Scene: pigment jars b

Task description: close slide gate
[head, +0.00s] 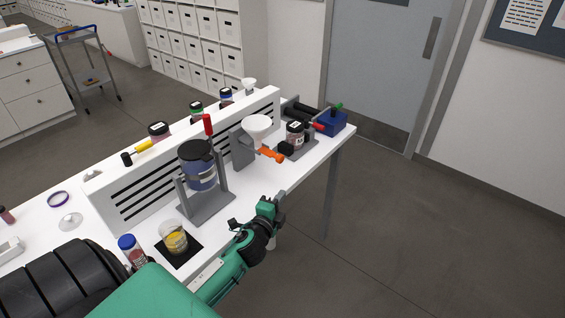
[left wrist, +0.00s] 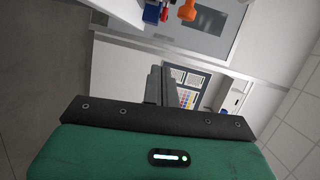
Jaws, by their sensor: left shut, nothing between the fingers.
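An orange handle (head: 271,154), which looks like the slide gate's pull, sticks out toward the bench's front edge below a white funnel (head: 257,127) on a grey stand (head: 242,152). How far the gate is drawn out is too small to tell. My left gripper (head: 281,196) is shut and empty, off the front edge of the bench, below the handle in the picture and apart from it. In the left wrist view the shut grey fingers (left wrist: 160,85) point toward the bench, and the orange handle (left wrist: 187,10) shows at the top edge. My right gripper is not in view.
A blue container (head: 200,172) in a grey cradle and a jar of yellow pigment (head: 174,239) on a black pad stand left of the funnel. A labelled jar (head: 296,134) and a blue box (head: 331,122) stand right. The floor in front is clear.

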